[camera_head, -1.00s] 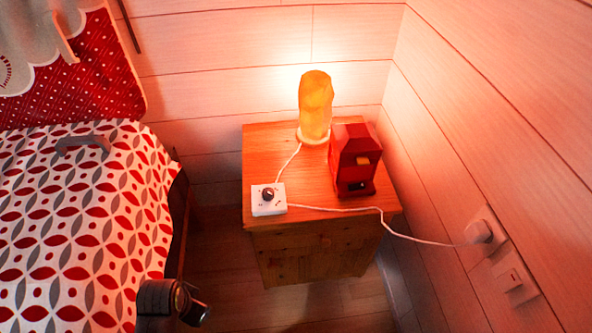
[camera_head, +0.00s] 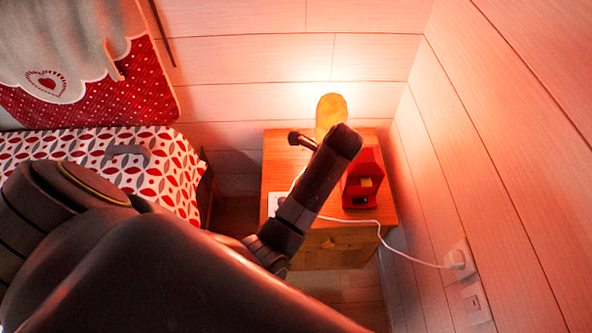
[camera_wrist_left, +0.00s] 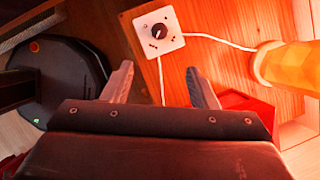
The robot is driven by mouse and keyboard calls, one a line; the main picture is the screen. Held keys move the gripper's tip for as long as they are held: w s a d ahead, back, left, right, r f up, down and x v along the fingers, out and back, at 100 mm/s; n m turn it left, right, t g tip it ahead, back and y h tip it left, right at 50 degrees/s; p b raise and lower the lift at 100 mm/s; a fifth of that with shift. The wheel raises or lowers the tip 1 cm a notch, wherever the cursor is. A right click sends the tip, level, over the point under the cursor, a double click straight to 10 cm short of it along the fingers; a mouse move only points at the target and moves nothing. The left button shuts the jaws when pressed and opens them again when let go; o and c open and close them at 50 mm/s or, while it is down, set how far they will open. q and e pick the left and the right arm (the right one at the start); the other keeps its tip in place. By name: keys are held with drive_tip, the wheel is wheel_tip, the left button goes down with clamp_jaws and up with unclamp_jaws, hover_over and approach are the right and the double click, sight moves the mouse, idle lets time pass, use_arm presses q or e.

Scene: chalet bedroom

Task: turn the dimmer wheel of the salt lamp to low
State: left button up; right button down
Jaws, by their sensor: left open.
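The salt lamp (camera_head: 331,108) glows orange at the back of the wooden nightstand (camera_head: 385,212). In the left wrist view its lower part (camera_wrist_left: 290,68) shows at the right. The dimmer is a white box; only a sliver of it (camera_head: 273,203) shows beside my arm in the head view. In the left wrist view the box (camera_wrist_left: 172,44) is clear, with a dark round dimmer wheel (camera_wrist_left: 159,31) on top. My left gripper (camera_wrist_left: 161,78) is open and empty, apart from the wheel, which appears beyond and between its fingertips. My right gripper is not in view.
A red box-shaped object (camera_head: 362,182) stands right of the lamp, close to my arm. A white cord (camera_head: 380,238) runs to the wall plug (camera_head: 457,259). The bed (camera_head: 165,150) is at the left, and walls close in behind and right.

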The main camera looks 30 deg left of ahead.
use_arm(q)
drive_tip(key=b+x, duration=0.2)
drive_tip(key=x, duration=1.5)
drive_tip(key=shift+s+f+b, duration=0.1)
drive_tip(key=shift+f+b, duration=0.1)
drive_tip(key=shift+b, duration=0.15)
drive_tip(key=c, duration=1)
drive_tip(key=shift+r, duration=0.1)
